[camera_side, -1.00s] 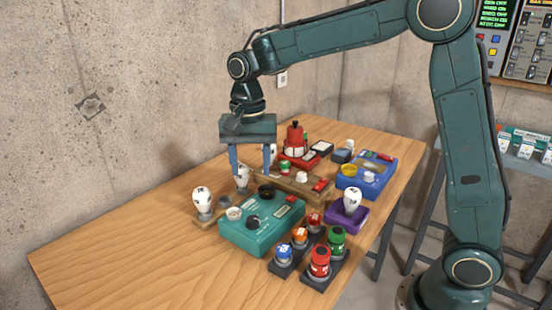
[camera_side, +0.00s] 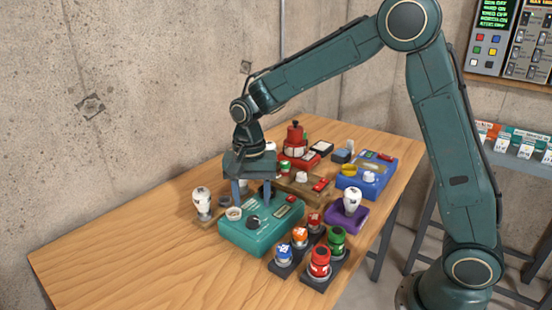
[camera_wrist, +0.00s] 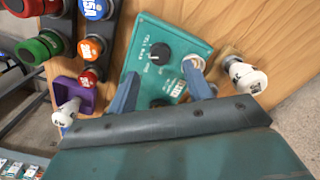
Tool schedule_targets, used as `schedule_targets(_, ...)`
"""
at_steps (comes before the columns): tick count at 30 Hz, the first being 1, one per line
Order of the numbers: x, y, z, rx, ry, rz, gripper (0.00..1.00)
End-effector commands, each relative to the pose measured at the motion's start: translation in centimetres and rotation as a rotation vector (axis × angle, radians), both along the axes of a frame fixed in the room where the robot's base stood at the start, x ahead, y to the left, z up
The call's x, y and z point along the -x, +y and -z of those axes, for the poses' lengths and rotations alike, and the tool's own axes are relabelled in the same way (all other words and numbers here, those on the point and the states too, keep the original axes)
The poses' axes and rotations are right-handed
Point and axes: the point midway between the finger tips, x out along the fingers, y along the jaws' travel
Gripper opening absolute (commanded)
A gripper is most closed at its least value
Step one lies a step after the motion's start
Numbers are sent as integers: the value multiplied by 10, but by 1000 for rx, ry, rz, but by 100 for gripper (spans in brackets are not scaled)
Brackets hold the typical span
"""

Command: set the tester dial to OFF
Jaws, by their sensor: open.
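The tester, a teal box (camera_side: 262,228), stands on the wooden table with a black dial (camera_side: 252,219) on its top. In the wrist view the teal box (camera_wrist: 160,30) shows the dial (camera_wrist: 160,53) just beyond my fingertips. The dial's setting is too small to read. My gripper (camera_side: 251,201) is open and empty, pointing down over the back part of the box, behind the dial. In the wrist view my gripper (camera_wrist: 162,72) has one finger on either side of the box's top, apart from the dial. I cannot tell whether the right fingertip touches the pale round fitting (camera_wrist: 193,62).
A white bulb on a wooden base (camera_side: 202,199) stands left of the box. Dark blocks with coloured knobs (camera_side: 319,262) are at the front right, beside a purple base (camera_side: 346,217) with a white bulb. A blue box (camera_side: 366,180) stands behind. The front left table is clear.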

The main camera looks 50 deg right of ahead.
Motion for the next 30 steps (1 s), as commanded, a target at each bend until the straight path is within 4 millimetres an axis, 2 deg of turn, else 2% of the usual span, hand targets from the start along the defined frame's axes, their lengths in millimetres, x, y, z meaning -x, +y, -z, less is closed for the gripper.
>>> schedule_targets(6,1,0,32,0,4,0,50)
schedule_targets(12,0,0,50,0,1,0,50)
schedule_targets(24,0,0,55,0,0,0,50)
schedule_targets(25,0,0,55,0,0,0,48)
schedule_targets(30,0,0,55,0,0,0,15)
